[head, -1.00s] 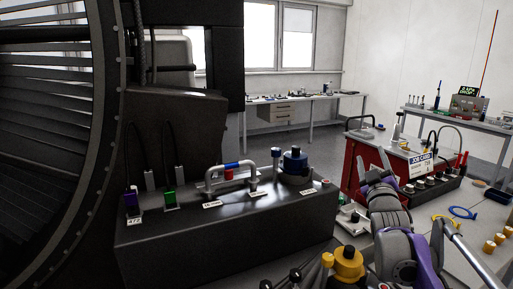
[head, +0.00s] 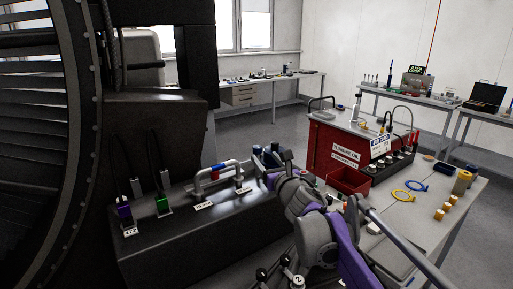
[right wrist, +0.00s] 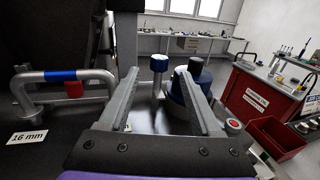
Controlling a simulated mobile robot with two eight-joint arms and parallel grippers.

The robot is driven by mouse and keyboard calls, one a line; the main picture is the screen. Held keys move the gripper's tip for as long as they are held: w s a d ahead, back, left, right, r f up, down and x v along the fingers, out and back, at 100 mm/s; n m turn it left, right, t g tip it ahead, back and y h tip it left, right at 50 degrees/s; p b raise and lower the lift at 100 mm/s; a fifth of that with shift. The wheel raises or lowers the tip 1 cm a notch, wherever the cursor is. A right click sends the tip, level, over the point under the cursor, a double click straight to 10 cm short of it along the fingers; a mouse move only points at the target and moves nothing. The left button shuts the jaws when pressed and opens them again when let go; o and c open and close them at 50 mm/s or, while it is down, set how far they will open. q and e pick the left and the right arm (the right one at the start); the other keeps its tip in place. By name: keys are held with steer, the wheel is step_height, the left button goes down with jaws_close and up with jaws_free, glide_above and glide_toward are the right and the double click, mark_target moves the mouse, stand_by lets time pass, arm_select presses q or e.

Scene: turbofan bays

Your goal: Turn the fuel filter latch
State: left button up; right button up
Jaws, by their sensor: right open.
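In the right wrist view, a post with a blue-and-white handle end (right wrist: 159,63) stands on the dark bay; I take it for the fuel filter latch. A blue round canister with a dark top (right wrist: 198,72) stands beside it to the right, partly behind a finger. My right gripper (right wrist: 156,76) is open and empty, and the post shows in the gap between its fingers. I cannot tell how far ahead the post is. In the head view my right gripper (head: 268,156) is over the bay's right part and hides the canister. My left gripper is not in view.
A grey pipe handle with blue and red parts (head: 216,172) stands left of my right gripper. Purple (head: 124,209) and green (head: 162,203) connectors sit farther left. A red button (right wrist: 233,124) is near the right finger. A red cabinet (head: 334,148) and a bin (head: 348,181) stand right.

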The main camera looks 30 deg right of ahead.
mark_target(259, 150)
steer(key=w, duration=0.2)
steer(key=w+d, duration=0.1)
steer(key=w, duration=0.4)
steer(key=shift+w+d+p, duration=0.2)
steer(key=shift+w+p, duration=0.15)
steer(key=shift+c, duration=0.3)
jaws_close()
